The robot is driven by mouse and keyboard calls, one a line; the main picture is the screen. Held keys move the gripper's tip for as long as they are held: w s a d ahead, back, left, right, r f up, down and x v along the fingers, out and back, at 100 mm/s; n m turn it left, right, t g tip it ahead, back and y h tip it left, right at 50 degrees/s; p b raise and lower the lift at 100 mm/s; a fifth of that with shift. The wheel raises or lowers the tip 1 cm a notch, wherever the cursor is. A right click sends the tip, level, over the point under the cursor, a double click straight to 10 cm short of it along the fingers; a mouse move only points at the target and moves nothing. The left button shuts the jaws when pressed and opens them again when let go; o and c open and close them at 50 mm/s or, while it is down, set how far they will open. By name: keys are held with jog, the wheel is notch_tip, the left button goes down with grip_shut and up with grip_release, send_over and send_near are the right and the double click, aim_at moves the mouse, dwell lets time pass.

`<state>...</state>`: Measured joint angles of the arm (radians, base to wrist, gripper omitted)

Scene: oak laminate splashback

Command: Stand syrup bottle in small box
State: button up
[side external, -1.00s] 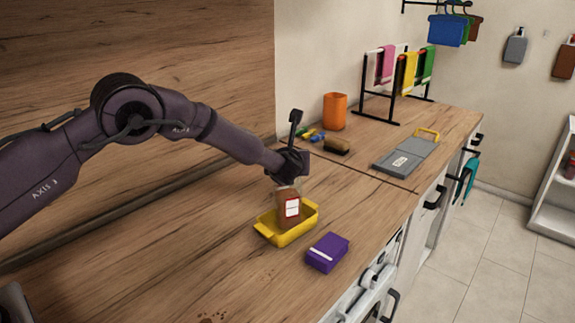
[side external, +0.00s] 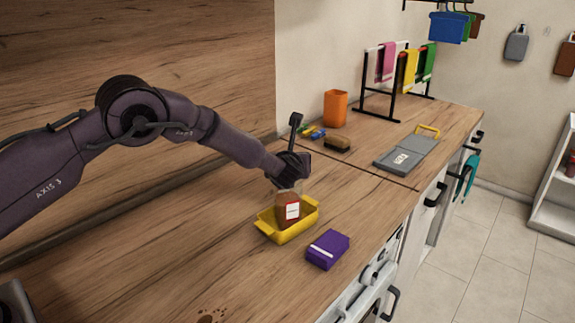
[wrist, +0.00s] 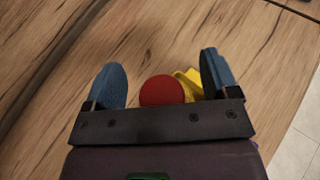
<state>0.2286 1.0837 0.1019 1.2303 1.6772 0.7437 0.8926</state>
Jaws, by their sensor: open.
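The syrup bottle (side external: 289,209), brown with a white and red label, stands upright inside the small yellow box (side external: 287,233). Its lower part is hidden by the box's near wall. My gripper (side external: 287,184) is just above the bottle. In the wrist view, my gripper (wrist: 165,88) is open, with its blue fingers apart on either side of the bottle's red cap (wrist: 162,91). Gaps show between the cap and both fingers. Part of the yellow box (wrist: 190,84) shows behind the cap.
A purple box (side external: 327,249) lies on the counter just right of the yellow box. Farther back are a brush (side external: 337,145), an orange cup (side external: 335,110), a grey board (side external: 406,155) and a towel rack (side external: 365,90). The counter left of the yellow box is clear.

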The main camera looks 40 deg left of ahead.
jog(key=v, duration=1.2)
jog(key=s+a+r+n+g+h, duration=0.1)
jog(key=s+a+r+n+g, duration=0.2)
jog(key=s+a+r+n, duration=0.3)
jog(key=s+a+r+n+g+h, duration=0.1)
jog(key=s+a+r+n+g, duration=0.15)
jog(key=s+r+n, duration=0.5)
jog(key=s+d+n+h, duration=0.1)
jog(key=s+n+h, duration=0.2)
jog(key=s+n, duration=0.4)
jog(key=s+d+r+n+h, duration=0.1)
jog(key=s+n+h, duration=0.2)
jog(key=s+n, duration=0.4)
jog(key=s, duration=0.7)
jog(key=shift+s+d+t+h, duration=0.25)
jog(key=shift+d+t+h, duration=0.1)
jog(key=shift+h, duration=0.05)
